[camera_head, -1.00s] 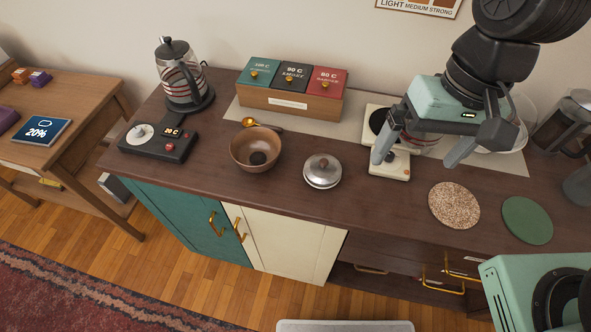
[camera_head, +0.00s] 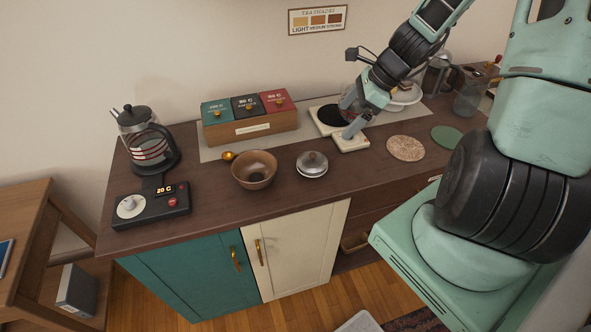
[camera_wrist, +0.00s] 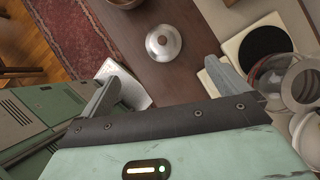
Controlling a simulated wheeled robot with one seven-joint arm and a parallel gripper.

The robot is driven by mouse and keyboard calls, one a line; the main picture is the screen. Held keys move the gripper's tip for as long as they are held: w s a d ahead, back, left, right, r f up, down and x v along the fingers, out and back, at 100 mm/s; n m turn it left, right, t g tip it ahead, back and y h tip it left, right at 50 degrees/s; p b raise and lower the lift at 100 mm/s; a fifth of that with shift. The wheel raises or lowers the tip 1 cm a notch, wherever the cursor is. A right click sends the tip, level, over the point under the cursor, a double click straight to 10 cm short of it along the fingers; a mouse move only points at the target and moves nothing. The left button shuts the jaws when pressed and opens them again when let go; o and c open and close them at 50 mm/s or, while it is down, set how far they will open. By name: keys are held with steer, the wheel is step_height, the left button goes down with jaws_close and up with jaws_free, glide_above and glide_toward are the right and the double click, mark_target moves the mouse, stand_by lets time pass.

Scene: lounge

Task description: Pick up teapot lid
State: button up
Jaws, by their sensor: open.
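The teapot lid (camera_head: 312,162) is a round silver-grey lid with a knob. It rests on the dark wooden counter, right of a brown bowl (camera_head: 255,171). In the wrist view the lid (camera_wrist: 163,43) lies beyond the fingers, apart from them. My gripper (camera_head: 346,124) is open and empty. In the head view it is right of and behind the lid, above a cream scale-like device (camera_head: 350,143) with a dark round plate. In the wrist view my gripper (camera_wrist: 165,85) shows two spread grey fingers with nothing between them.
A glass kettle (camera_head: 147,145) and its control base (camera_head: 150,207) stand at the left. A tea box (camera_head: 249,125) with three coloured lids is behind the bowl. A speckled coaster (camera_head: 406,148) and a green coaster (camera_head: 446,136) lie right. Counter in front of the lid is clear.

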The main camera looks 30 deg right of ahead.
steer(key=p, duration=0.1)
glide_above(314, 154)
steer(key=s+d, duration=0.2)
step_height(314, 154, down, 9)
steer(key=shift+s+a+f, duration=0.1)
steer(key=shift+d+p+x, duration=0.1)
steer(key=shift+p+x, duration=0.5)
steer(key=shift+x, duration=1.1)
steer(key=shift+d+p+x, duration=0.15)
steer(key=shift+p+x, duration=0.4)
steer(key=shift+x, duration=1.1)
steer(key=shift+f, duration=0.1)
steer(key=c, duration=0.9)
